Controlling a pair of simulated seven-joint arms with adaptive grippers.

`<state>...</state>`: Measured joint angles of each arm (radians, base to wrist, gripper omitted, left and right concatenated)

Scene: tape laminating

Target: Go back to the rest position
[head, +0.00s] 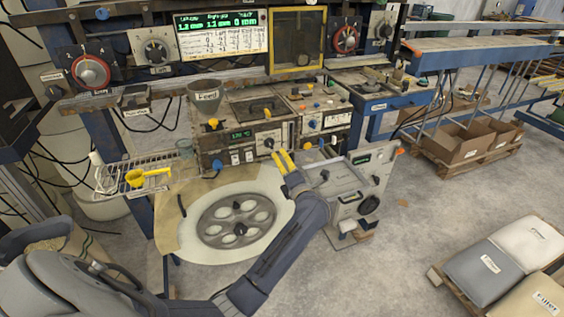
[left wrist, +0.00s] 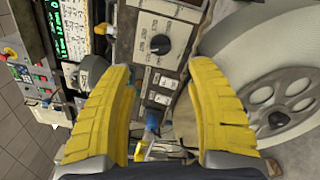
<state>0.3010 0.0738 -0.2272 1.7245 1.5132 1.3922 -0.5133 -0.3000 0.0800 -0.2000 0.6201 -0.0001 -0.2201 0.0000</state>
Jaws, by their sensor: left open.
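My left gripper (head: 284,160) has yellow fingers and reaches up from the bottom of the head view. It is in front of the control boxes, at the right side of the large pale reel (head: 185,245). In the left wrist view the two fingers of the left gripper (left wrist: 160,68) are spread apart with nothing held between them. Beyond them is a panel with a dark knob (left wrist: 160,44), and the reel's spoked hub (left wrist: 285,100) is at the right. My right gripper is in neither view.
A laminating machine with a display (head: 222,35) and dials spans the back. A grey box (head: 362,185) stands just right of the gripper. A wire rack with a yellow scoop (head: 148,177) is at left. Sacks on a pallet (head: 490,272) lie at lower right; the floor between is clear.

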